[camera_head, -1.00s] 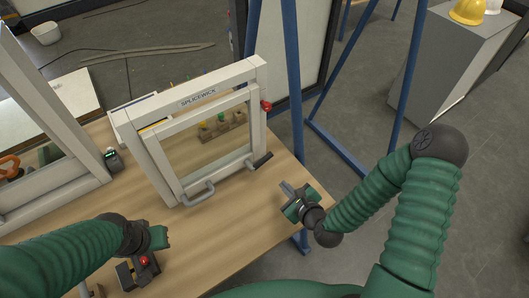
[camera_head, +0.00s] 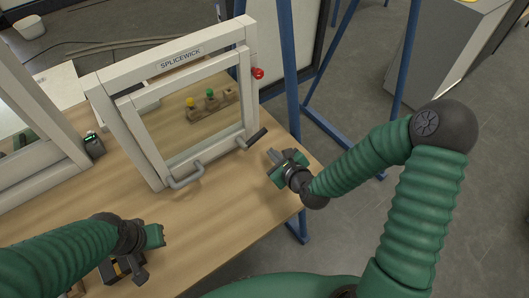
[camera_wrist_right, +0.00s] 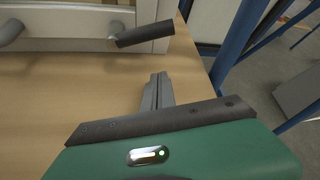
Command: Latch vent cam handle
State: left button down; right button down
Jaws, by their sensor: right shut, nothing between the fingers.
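The white vent frame marked SPLICEWICK (camera_head: 180,62) stands upright on the wooden table, and its inner sash (camera_head: 130,104) looks close to flush with it. The cam handle (camera_head: 256,137), a dark grip on a grey base, sits at the sash's lower right corner. It also shows at the top of the right wrist view (camera_wrist_right: 145,34), pointing right and slightly up. My right gripper (camera_head: 272,157) is shut and empty, just right of and nearer than the handle, apart from it. Its fingertips show in the wrist view (camera_wrist_right: 158,78). My left gripper (camera_head: 158,236) is at the lower left; its fingers are unclear.
A grey pull handle (camera_head: 186,178) projects from the sash bottom. A red knob (camera_head: 258,73) is on the frame's right side. A wooden block with coloured pegs (camera_head: 212,104) lies behind the opening. Blue posts (camera_head: 289,80) stand beyond the table's right edge. A dark fixture (camera_head: 125,266) lies below my left gripper.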

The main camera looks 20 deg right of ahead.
pick_arm(q)
jog(key=shift+w+f, duration=0.1)
jog(key=shift+w, duration=0.05)
pick_arm(e)
jog(key=x, duration=0.4)
jog(key=shift+r, duration=0.15)
pick_arm(q)
jog(key=shift+w+r+p, duration=0.1)
jog(key=shift+r+p, duration=0.3)
jog(key=shift+r, duration=0.15)
pick_arm(e)
jog(key=r, duration=0.1)
jog(key=a+r, duration=0.1)
jog(key=r, duration=0.1)
pick_arm(q)
jog(key=shift+s+r, duration=0.1)
jog(key=shift+s, duration=0.1)
pick_arm(e)
jog(key=shift+s+a+r, duration=0.15)
jog(key=shift+a+r, duration=0.1)
jog(key=shift+r, duration=0.3)
jog(key=shift+f, duration=0.1)
pick_arm(q)
jog(key=shift+w, duration=0.1)
pick_arm(e)
jog(key=shift+w, duration=0.2)
